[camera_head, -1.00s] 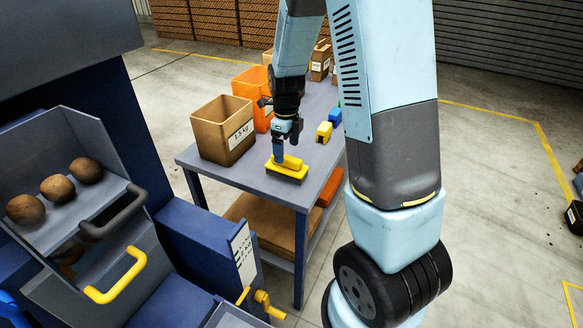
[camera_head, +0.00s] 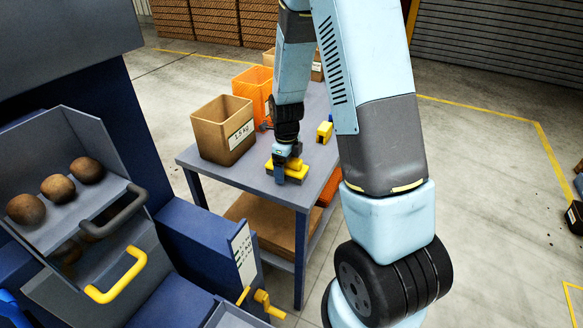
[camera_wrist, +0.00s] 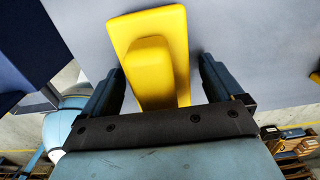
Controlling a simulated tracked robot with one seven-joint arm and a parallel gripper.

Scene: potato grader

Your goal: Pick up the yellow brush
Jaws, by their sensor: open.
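The yellow brush (camera_head: 291,173) lies on the near part of the grey-blue table (camera_head: 236,173), its dark bristle side down. In the wrist view, the brush (camera_wrist: 153,62) shows its wide yellow back and a raised grip block. My gripper (camera_head: 287,172) is low over the brush. In the wrist view, my gripper (camera_wrist: 160,80) is open, with one finger on each side of the grip block. A gap shows on both sides, wider on the right. The lower end of the grip is hidden behind the gripper's dark crossbar.
A cardboard box (camera_head: 222,130) and an orange crate (camera_head: 254,92) stand to the left and behind on the table. A small yellow and black item (camera_head: 324,132) lies to the right. A grading machine with potatoes (camera_head: 58,188) stands at the left.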

